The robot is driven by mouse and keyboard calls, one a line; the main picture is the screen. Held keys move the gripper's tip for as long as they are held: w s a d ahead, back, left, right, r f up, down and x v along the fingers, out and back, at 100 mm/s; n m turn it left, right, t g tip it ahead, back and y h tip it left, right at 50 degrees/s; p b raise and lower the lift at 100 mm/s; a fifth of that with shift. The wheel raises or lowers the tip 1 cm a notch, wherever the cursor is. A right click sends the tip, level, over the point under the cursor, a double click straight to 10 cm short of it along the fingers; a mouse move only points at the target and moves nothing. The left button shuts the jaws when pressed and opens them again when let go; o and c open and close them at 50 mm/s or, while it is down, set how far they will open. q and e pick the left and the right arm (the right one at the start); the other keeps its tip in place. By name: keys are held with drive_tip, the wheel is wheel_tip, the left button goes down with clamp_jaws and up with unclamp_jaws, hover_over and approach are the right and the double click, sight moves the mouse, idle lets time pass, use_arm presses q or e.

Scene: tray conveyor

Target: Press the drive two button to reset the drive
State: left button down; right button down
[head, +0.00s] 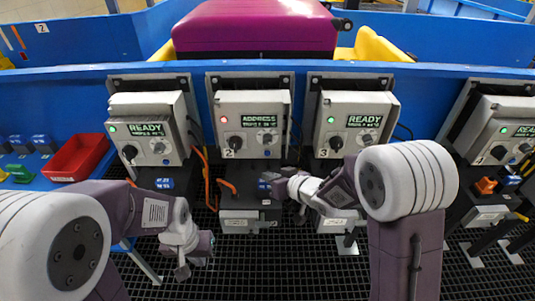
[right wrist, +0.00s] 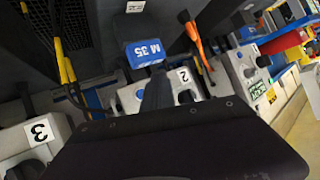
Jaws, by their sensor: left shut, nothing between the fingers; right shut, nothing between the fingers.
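The drive two box (head: 251,122) carries a label 2, a display reading ADDRESS and a red light. My left gripper (head: 183,270) is shut and empty, low over the dark grating.
Neighbouring drive boxes (head: 148,128), (head: 356,122) read READY with green lights, as does the far-right box (head: 492,130). Orange cables (head: 205,180) hang left of drive two. A red bin (head: 78,158) stands left. A purple case (head: 255,30) lies behind on the conveyor.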

sight(267, 153)
drive_tip(key=w+p, duration=0.2)
drive_tip(key=w, duration=0.5)
drive_tip(key=shift+p, duration=0.35)
idle(1.5)
drive_tip(key=shift+w+p, duration=0.4)
drive_tip(key=shift+p, duration=0.05)
